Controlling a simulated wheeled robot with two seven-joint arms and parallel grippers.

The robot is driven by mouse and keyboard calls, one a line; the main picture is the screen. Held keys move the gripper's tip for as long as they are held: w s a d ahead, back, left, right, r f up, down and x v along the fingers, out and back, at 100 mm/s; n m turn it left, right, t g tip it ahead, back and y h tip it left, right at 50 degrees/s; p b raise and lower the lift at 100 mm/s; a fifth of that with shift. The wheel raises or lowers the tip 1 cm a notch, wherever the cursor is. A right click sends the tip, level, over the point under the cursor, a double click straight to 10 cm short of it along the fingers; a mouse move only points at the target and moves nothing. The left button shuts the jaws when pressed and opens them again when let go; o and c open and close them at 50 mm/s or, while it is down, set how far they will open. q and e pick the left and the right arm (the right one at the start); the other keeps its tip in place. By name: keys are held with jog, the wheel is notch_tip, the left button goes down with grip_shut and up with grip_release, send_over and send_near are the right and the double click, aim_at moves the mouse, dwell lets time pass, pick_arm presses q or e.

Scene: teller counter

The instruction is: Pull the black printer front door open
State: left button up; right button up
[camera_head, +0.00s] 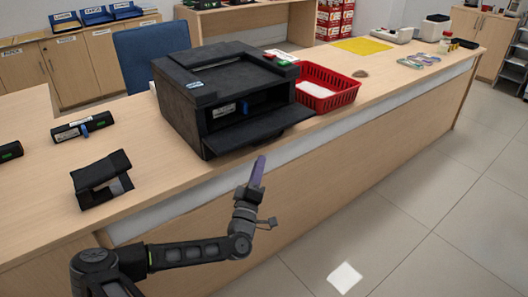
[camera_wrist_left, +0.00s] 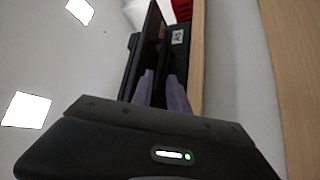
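The black printer (camera_head: 215,75) stands on the counter, and its front door (camera_head: 262,130) is swung down and sticks out past the counter's front edge. The bay behind it is open, with a label and a blue part inside. My left gripper (camera_head: 259,167) is just in front of and below the door's outer edge, its purple fingers pointing up. In the left wrist view the two fingers (camera_wrist_left: 162,92) stand a little apart with a gap between them, and the dark printer (camera_wrist_left: 150,45) lies beyond. I see nothing held. My right gripper is out of view.
A red basket (camera_head: 326,88) with white paper stands right of the printer. A black stand (camera_head: 102,180) and a cartridge-like black part (camera_head: 83,127) lie on the left of the counter (camera_head: 160,180).

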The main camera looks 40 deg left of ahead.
aim_at(263, 132)
pick_arm(q)
jog(key=shift+s+a+r, duration=0.1)
jog(key=shift+s, duration=0.05)
jog(key=x, duration=0.7)
jog(key=shift+w, duration=0.4)
jog(key=shift+a+r, duration=0.1)
jog(key=shift+r, duration=0.05)
grip_shut()
dwell(1.2)
